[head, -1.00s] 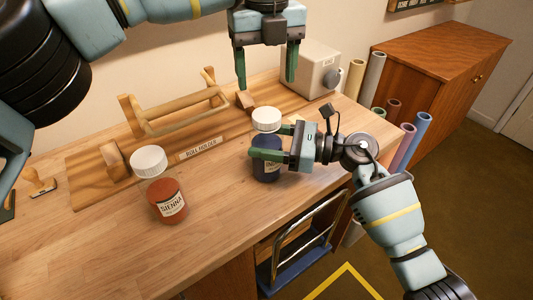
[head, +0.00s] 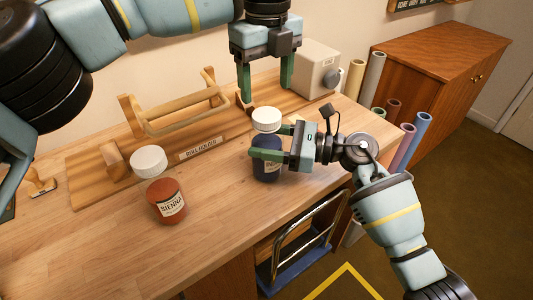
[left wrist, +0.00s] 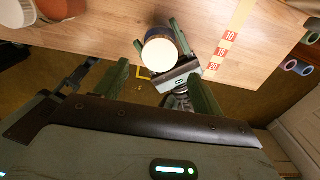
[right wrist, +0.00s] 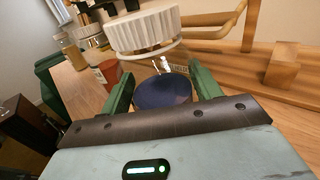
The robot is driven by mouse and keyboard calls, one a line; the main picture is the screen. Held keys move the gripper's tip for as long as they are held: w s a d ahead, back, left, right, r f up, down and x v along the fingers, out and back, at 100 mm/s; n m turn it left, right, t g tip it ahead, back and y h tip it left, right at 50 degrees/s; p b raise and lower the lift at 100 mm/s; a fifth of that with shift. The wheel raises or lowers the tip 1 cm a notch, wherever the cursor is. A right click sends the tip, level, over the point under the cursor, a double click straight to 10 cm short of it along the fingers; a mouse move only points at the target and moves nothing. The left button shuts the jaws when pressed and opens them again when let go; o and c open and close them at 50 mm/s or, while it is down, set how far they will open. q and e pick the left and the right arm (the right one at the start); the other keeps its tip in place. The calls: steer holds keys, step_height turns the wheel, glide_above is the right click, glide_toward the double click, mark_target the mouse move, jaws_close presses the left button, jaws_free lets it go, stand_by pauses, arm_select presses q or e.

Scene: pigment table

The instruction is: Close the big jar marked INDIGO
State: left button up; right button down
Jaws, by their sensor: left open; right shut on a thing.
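The INDIGO jar (head: 266,170) is dark blue and upright near the table's front edge; its label is mostly hidden. My right gripper (head: 268,144) is shut on its body, which also shows between the fingers in the right wrist view (right wrist: 162,93). Its white lid (head: 267,119) is above the jar; in the right wrist view the ribbed lid (right wrist: 145,30) shows apart from the jar, with a gap between. What supports it is unclear. My left gripper (head: 266,95) is open and empty, pointing down above and behind the lid. The lid also shows in the left wrist view (left wrist: 160,50).
An orange SIENNA jar (head: 168,201) stands to the left, with a white lid (head: 149,161) near it. The front left tabletop is clear.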

mark_target(267, 114)
arm_select(q)
steer(key=shift+f, duration=3.1)
steer(key=c, duration=1)
steer(key=m, duration=0.5)
steer(key=shift+m, duration=0.4)
steer(key=m, duration=1.2)
steer(key=shift+m, duration=0.3)
steer(key=m, duration=0.6)
steer(key=o, duration=1.2)
steer(key=shift+c, duration=0.2)
